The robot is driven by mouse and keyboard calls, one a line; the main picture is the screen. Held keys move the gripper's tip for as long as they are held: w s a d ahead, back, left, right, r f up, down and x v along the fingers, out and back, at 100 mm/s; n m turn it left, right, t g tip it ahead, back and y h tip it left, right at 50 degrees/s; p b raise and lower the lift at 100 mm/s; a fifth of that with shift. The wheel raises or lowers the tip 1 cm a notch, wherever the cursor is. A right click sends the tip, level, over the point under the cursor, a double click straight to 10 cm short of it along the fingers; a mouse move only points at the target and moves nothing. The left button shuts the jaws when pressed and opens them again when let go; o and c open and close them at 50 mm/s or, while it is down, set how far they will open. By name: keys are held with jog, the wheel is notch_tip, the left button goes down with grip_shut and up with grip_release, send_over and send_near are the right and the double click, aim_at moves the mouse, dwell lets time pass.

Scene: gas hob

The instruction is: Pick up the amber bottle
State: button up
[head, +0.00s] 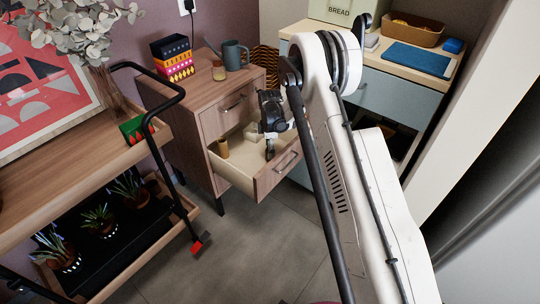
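An open drawer (233,174) juts out from the wooden cabinet (165,115). A small amber-brown cylinder (223,148), possibly the amber bottle, stands upright in the drawer's left part. My arm hides part of the drawer's right surroundings.
A pale object (252,132) lies at the drawer's back. Stacked colored boxes (173,58) and a grey watering can (235,55) stand on the cabinet. A wooden trolley (95,160) with plants is at left. A counter with a blue mat (417,60) is at right. Floor in front is clear.

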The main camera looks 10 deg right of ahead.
jog(key=shift+c, duration=0.5)
jog(key=c, duration=1.2)
jog(key=shift+r, duration=0.2)
jog(key=shift+c, duration=0.2)
